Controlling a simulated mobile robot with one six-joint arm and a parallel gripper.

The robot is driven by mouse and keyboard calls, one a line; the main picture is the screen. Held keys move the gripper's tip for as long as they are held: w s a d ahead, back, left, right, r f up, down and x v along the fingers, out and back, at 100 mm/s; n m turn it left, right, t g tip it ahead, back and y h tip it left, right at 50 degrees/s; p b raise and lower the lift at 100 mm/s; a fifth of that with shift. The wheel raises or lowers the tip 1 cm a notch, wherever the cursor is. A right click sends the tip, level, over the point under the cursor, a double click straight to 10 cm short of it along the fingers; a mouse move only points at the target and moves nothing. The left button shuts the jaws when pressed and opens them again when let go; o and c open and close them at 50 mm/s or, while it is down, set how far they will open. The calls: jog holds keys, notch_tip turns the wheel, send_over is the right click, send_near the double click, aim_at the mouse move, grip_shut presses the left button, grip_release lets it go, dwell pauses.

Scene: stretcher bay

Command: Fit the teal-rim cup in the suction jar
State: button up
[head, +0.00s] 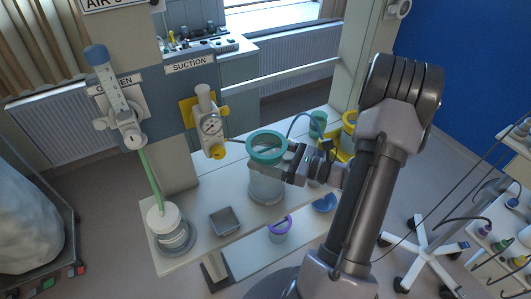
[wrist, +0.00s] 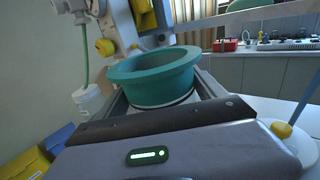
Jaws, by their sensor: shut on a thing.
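The teal-rim cup (head: 267,143) is upright above the white shelf, with its wide rim facing up. It also shows in the wrist view (wrist: 155,70), between the two fingers. My gripper (head: 284,170) is shut on it from the right, below the rim. A clear, whitish cylinder (head: 266,188) shows directly under the teal part. I cannot tell whether this is the cup's own body or the suction jar around it, nor whether the cup is seated. The fingers hide part of that join.
A grey square tray (head: 224,221) and a white-lidded jar (head: 170,229) with a green tube stand to the left. Another teal cup (head: 318,121) and a yellow cup (head: 349,121) stand behind right. A purple-rim cup (head: 280,228) is lower. The suction gauge (head: 211,126) hangs behind left.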

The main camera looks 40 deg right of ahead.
jog(key=shift+f+b, duration=0.9)
jog(key=shift+f, duration=0.15)
jog(key=shift+a+f, duration=0.1)
jog(key=shift+f, duration=0.1)
